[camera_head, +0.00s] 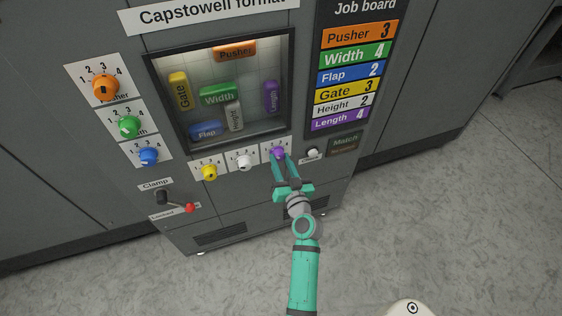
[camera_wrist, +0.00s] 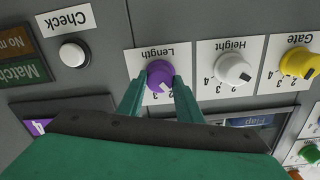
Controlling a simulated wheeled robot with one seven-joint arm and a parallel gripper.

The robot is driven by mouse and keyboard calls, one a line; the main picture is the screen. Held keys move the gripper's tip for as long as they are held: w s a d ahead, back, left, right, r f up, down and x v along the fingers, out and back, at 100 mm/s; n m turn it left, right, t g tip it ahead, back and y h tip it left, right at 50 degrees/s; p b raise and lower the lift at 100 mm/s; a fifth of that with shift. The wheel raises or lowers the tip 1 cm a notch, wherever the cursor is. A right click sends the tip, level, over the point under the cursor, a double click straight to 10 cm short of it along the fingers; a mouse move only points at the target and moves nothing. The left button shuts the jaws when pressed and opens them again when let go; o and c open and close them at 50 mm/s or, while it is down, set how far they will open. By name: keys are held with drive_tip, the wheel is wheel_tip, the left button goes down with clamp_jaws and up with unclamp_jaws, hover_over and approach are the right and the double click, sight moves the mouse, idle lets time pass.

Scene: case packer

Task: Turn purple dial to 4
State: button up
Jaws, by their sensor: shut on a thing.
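The purple dial (camera_wrist: 160,75) sits on a white plate labelled Length and numbered around its edge. In the head view it is the purple knob (camera_head: 278,153) at the right end of the lower dial row. My gripper (camera_head: 279,157) reaches up to it from below. In the wrist view my gripper's green fingers (camera_wrist: 160,88) are shut on the dial, one on each side. The dial's pointer mark shows near its lower side in the wrist view, but the exact number is hard to read. The job board (camera_head: 352,74) lists Length 4.
A white Height dial (camera_head: 244,162) and a yellow Gate dial (camera_head: 209,172) stand to the left. A white Check button (camera_head: 312,153) is close on the right. A clamp lever with a red knob (camera_head: 190,208) is at lower left. Floor below is clear.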

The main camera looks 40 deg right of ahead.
drive_tip(key=m, duration=0.4)
drive_tip(key=shift+m, duration=0.3)
drive_tip(key=m, duration=0.5)
drive_tip(key=shift+s+d, duration=0.1)
drive_tip(key=m, duration=0.4)
drive_tip(key=shift+m, duration=0.3)
drive_tip(key=m, duration=0.4)
drive_tip(key=shift+y, duration=0.3)
drive_tip(key=shift+f, duration=0.1)
drive_tip(key=o, duration=1)
drive_tip(key=shift+o, duration=0.2)
drive_tip(key=v, duration=1)
drive_tip(key=shift+s, duration=0.4)
